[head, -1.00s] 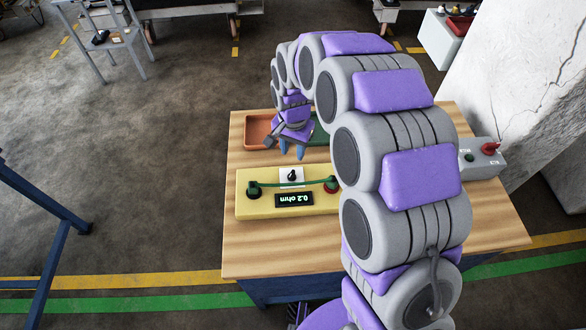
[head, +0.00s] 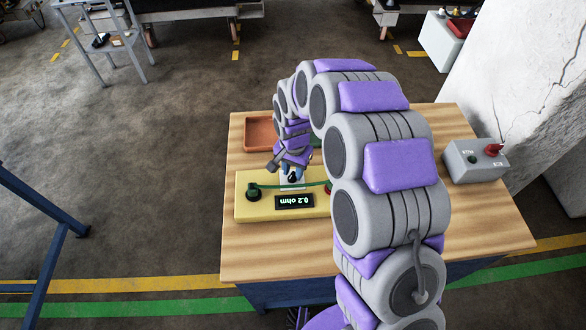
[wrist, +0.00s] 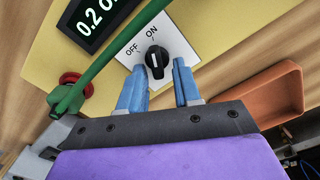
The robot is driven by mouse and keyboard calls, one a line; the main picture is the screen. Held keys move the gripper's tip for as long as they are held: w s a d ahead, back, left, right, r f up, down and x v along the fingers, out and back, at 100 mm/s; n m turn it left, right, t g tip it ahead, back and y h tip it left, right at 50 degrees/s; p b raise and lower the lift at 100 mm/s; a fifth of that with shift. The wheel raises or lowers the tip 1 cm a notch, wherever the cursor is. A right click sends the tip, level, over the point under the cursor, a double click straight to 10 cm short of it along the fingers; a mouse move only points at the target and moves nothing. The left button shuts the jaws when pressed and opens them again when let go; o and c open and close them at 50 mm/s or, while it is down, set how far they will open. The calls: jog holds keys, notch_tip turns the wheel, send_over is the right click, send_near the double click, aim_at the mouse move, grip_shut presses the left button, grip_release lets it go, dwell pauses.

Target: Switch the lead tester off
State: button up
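The lead tester (head: 285,213) is a yellow box on the wooden table, its lit display (head: 295,201) reading 0.2 ohm. In the wrist view its black rotary switch (wrist: 157,62) sits on a white plate marked OFF and ON, and the white pointer line points toward ON. A green lead (wrist: 118,55) spans the tester's black terminal (head: 254,193) and red terminal (wrist: 70,78). My gripper (wrist: 160,70) is open, with its blue fingertips on either side of the switch. I cannot tell whether they touch it. In the head view my gripper (head: 292,176) partly hides the switch.
An orange tray (head: 262,131) lies behind the tester; it also shows in the wrist view (wrist: 270,97). A grey box (head: 475,163) with a red knob stands at the table's right, near a white pillar (head: 530,80). The table's front left is bare.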

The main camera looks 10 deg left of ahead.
grip_shut()
jog(key=shift+r+p, duration=0.1)
jog(key=shift+p, duration=0.2)
jog(key=shift+n+p, duration=0.85)
jog(key=shift+n, duration=0.25)
jog(key=n+p, duration=0.2)
jog(key=n, duration=0.1)
jog(key=shift+a+n, duration=0.25)
jog(key=shift+n, duration=0.05)
jog(key=n+p, duration=0.1)
jog(key=n, duration=0.2)
jog(key=n+p, duration=0.2)
jog(key=shift+s+a+n, duration=0.1)
jog(key=shift+a+n, duration=0.1)
jog(key=shift+n, duration=0.5)
